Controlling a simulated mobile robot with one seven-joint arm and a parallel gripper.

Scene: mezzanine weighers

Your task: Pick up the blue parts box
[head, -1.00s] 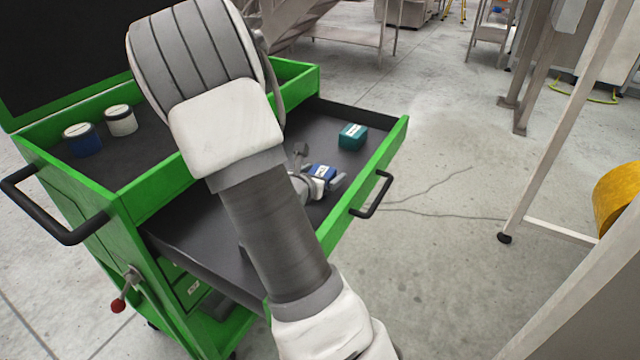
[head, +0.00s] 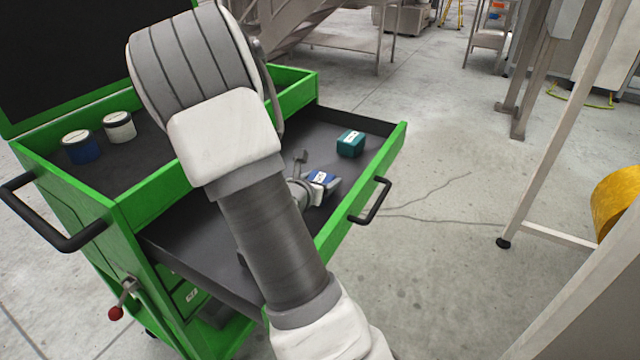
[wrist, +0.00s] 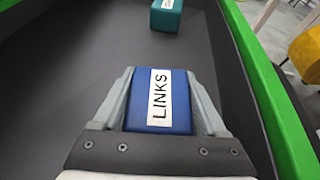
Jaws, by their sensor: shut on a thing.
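The blue parts box (wrist: 182,100) has a white label reading "LINKS" and sits between the two fingers of my gripper (wrist: 160,100) in the wrist view. The fingers are shut on its left and right sides. In the head view the blue box (head: 321,178) shows in the open drawer (head: 190,225) of the green cart, with my gripper (head: 318,187) at it. My arm hides part of the drawer and much of the gripper there. I cannot tell whether the box touches the drawer floor.
A teal box (head: 350,143) lies farther back in the drawer; it also shows in the wrist view (wrist: 166,14). The green drawer front (wrist: 262,90) rises close on the right. Two round tins, blue-banded (head: 80,147) and white (head: 119,127), stand on the cart top.

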